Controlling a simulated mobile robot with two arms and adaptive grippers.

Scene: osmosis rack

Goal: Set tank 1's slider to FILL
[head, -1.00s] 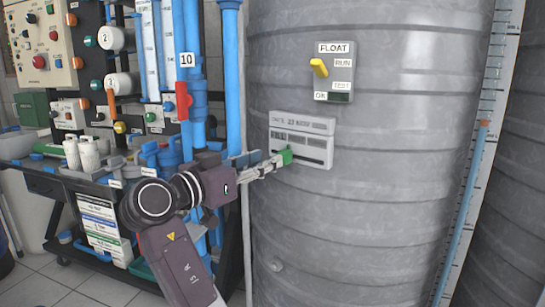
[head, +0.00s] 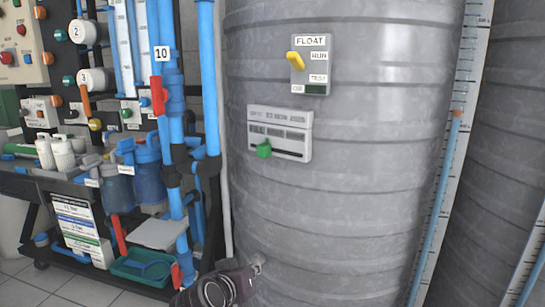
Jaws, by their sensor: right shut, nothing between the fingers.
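A light grey slider panel (head: 295,118) is fixed to the front of the large grey tank (head: 370,200). Its green slider knob (head: 264,149) stands near the left end of the slot, below the leftmost label, which is too small to read for sure. My right gripper (head: 256,264) is low in the view, below the panel and close in front of the tank, clear of the knob. It is shut and empty, and its fingers are hardly visible. My left gripper is out of view.
A FLOAT switch box (head: 318,75) with a yellow lever (head: 295,59) sits above the panel. Blue pipes (head: 210,80) with a red valve handle (head: 158,95) and a cluttered rack stand left. A green tray (head: 143,268) is low left.

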